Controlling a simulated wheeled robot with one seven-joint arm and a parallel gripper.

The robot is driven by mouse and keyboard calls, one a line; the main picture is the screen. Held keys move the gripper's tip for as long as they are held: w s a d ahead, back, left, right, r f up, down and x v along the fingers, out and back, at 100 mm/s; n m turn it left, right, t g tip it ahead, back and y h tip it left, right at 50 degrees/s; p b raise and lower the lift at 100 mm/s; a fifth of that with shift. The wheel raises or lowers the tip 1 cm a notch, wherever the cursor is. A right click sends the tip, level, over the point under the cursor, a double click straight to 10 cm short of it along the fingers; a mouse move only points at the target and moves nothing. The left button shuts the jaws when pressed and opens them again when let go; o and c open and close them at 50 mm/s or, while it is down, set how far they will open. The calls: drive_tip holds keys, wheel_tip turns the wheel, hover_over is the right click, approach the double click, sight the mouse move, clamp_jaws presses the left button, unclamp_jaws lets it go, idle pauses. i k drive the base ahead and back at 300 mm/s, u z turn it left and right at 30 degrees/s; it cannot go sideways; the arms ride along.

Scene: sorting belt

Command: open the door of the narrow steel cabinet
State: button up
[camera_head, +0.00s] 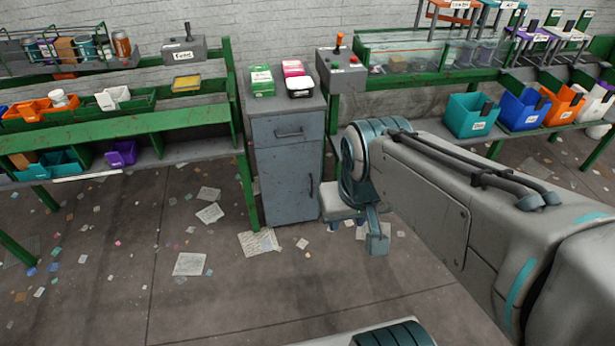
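The narrow steel cabinet (268,128) stands on the floor between two green benches. Its upper part is a drawer front with a horizontal handle (289,133). Below is the door (284,183), which looks shut and flush with the frame. A dark vertical door handle (310,187) sits near the door's right edge. My gripper (367,230) is in front and to the right of the cabinet, pointing down, apart from the handle in the picture. Its fingers are partly hidden by the wrist, and their opening is unclear. I see nothing held.
Small boxes (262,82) sit on the cabinet top. A control box with an orange lever (340,68) stands on the right bench. Green benches with bins flank the cabinet. Scattered papers (189,264) lie on the floor, which is otherwise open in front of the cabinet.

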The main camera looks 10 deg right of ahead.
sight(290, 174)
drive_tip(key=k, duration=0.65)
drive_tip(key=z, duration=0.85)
drive_tip(key=i, duration=0.7)
drive_tip(key=z, duration=0.6)
drive_tip(key=i, duration=0.7)
drive_tip(key=u, duration=0.8)
drive_tip(key=i, duration=0.65)
drive_tip(key=u, duration=0.7)
